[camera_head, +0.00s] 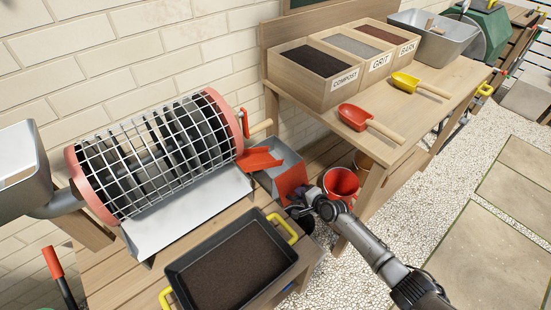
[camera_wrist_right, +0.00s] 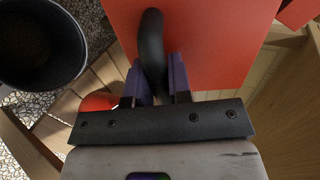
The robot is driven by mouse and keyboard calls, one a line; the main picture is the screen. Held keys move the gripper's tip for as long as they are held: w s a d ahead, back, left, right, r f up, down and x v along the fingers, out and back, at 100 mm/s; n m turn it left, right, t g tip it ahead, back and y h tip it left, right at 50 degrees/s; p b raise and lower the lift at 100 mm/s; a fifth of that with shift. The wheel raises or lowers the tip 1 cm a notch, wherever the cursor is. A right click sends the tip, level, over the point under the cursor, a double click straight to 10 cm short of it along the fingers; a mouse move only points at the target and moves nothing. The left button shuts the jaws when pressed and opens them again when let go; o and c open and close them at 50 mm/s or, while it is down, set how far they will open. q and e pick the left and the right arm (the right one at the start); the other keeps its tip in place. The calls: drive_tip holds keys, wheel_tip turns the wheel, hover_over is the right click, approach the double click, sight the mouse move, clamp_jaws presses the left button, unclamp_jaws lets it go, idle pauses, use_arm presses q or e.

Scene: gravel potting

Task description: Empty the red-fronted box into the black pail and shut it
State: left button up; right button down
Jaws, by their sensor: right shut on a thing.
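The red-fronted box shows its grey rim and walls (camera_head: 288,156) beside the right end of the mesh drum, with its red front (camera_head: 291,180) facing my right arm. Its contents cannot be made out. The red front (camera_wrist_right: 225,40) fills much of the right wrist view and carries a curved black handle (camera_wrist_right: 152,40). My right gripper (camera_head: 300,208) is at this front, its fingers (camera_wrist_right: 157,85) shut around the handle. A black pail (camera_wrist_right: 38,45) shows at upper left of the wrist view, dark inside. In the head view my gripper and arm largely cover that spot. My left gripper is not in view.
The mesh drum (camera_head: 155,150) and a red chute (camera_head: 260,159) stand close to the box. A black tray of dark soil (camera_head: 178,268) with yellow handles lies in front. A red pail (camera_head: 341,184) stands under the right bench, which holds labelled bins (camera_head: 312,90) and scoops.

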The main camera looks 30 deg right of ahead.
drive_tip(key=shift+b+x, duration=1.15)
drive_tip(key=shift+x, duration=0.15)
drive_tip(key=shift+w+f, duration=0.2)
drive_tip(key=shift+f, duration=0.1)
drive_tip(key=shift+w+f+b, duration=0.25)
drive_tip(key=shift+b, duration=0.35)
drive_tip(key=shift+w+a+f+b, duration=0.1)
drive_tip(key=shift+w+f+b, duration=0.1)
drive_tip(key=shift+w+b, duration=0.2)
drive_tip(key=c, duration=1.2)
unclamp_jaws()
drive_tip(key=shift+r, duration=0.1)
drive_tip(key=o, duration=0.5)
drive_tip(key=shift+s, duration=0.2)
drive_tip(key=shift+p, duration=0.3)
